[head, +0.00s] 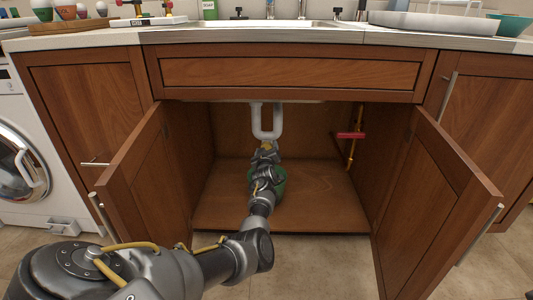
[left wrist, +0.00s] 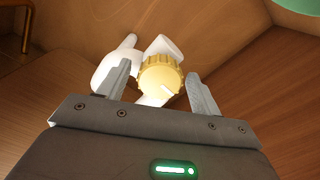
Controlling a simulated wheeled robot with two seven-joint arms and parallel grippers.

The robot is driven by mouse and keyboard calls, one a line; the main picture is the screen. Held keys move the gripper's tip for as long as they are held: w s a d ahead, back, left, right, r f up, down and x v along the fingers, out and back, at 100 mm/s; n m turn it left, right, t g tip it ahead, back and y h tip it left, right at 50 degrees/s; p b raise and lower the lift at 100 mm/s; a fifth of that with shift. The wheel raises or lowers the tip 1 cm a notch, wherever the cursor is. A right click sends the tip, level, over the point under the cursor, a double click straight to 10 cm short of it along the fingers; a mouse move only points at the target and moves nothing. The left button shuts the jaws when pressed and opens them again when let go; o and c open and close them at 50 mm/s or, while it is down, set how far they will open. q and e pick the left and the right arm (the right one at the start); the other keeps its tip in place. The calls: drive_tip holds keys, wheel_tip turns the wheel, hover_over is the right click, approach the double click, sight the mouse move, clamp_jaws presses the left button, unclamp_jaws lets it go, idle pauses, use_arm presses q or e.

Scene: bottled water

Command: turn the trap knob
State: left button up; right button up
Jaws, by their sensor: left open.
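The trap knob (left wrist: 160,76) is a yellow ribbed round knob with a white mark on its face, at the bottom of the white drain trap (left wrist: 112,70). In the left wrist view the open fingers of my left gripper (left wrist: 157,88) stand on either side of the knob. Whether they touch it I cannot tell. In the head view the white trap pipe (head: 266,122) hangs under the sink, and my left gripper (head: 266,150) is just below it, with the knob mostly hidden there. My right gripper is not in view.
Two open cabinet doors (head: 138,185) (head: 437,195) flank the cabinet. A green rounded object (head: 281,183) stands on the cabinet floor (head: 325,190), partly behind my arm. A red-handled valve (head: 351,135) is on the right. The floor beside my arm is mostly clear.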

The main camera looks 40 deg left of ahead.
use_arm(q)
drive_tip(key=c, duration=1)
